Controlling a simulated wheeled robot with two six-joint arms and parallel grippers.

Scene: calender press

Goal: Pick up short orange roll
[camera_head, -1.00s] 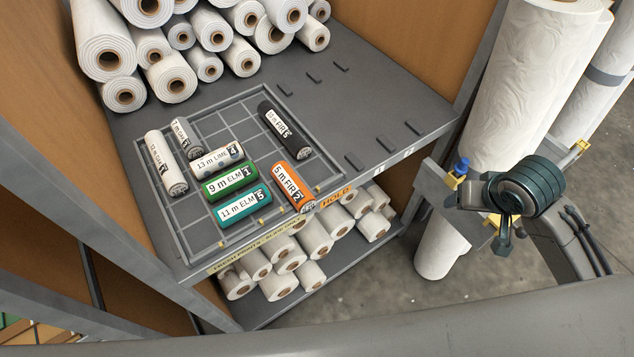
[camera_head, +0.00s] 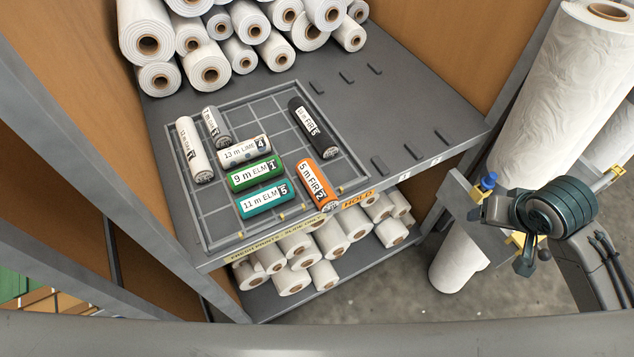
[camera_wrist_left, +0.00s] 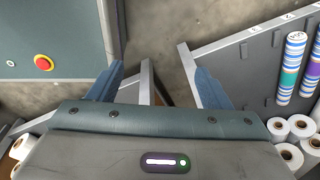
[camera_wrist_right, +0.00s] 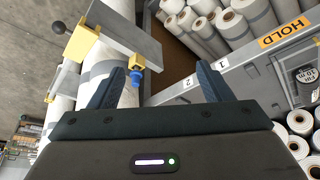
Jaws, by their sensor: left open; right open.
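The short orange roll (camera_head: 317,184), labelled 5 m FIR 2, lies near the front right of the gridded tray (camera_head: 214,243) on the shelf. My right gripper (camera_head: 527,250) is off to the right of the shelf, well apart from the roll. In the right wrist view its two fingers (camera_wrist_right: 163,88) are spread with nothing held between them. My left gripper is outside the head view. In the left wrist view its fingers (camera_wrist_left: 158,88) are spread and empty above the floor. The orange roll cannot be made out in either wrist view.
Beside it lie a teal roll (camera_head: 266,198), a green roll (camera_head: 255,174), a white LIME roll (camera_head: 243,151), a white roll (camera_head: 194,150), a grey roll (camera_head: 216,127) and a black roll (camera_head: 313,128). White rolls are stacked behind and below. A tall wrapped roll (camera_head: 550,100) stands right.

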